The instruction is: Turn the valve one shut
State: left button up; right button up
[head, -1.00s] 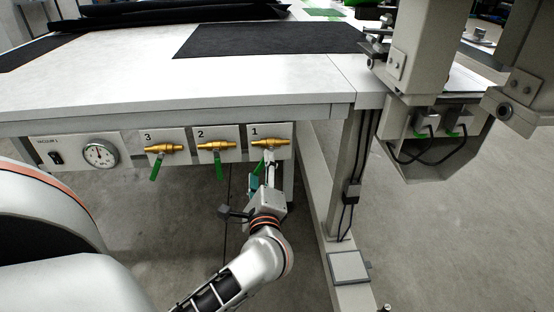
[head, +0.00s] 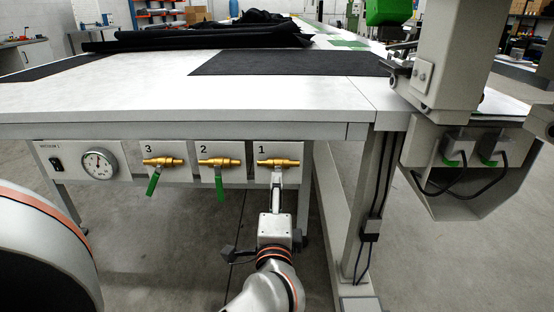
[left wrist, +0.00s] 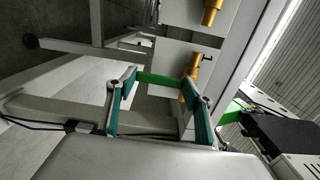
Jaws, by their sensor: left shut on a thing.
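Valve one is a brass valve (head: 278,163) on a white plate marked 1, at the right end of the row under the table edge. Its green handle is hidden behind my gripper in the head view. In the left wrist view the green handle (left wrist: 156,79) spans between the two teal-padded fingers, beside a brass valve body (left wrist: 190,85). My left gripper (head: 277,186) is right below valve one, pointing up at it, and is shut on the handle; it also shows in the left wrist view (left wrist: 160,90). My right gripper is not in view.
Valve two (head: 220,162) and valve three (head: 163,162) sit to the left, their green handles hanging down. A gauge (head: 99,164) and switch are further left. The white table (head: 150,100) overhangs the valves. A table leg with cables (head: 370,210) stands to the right.

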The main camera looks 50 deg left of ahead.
pick_arm(q)
jog(key=o, duration=1.6)
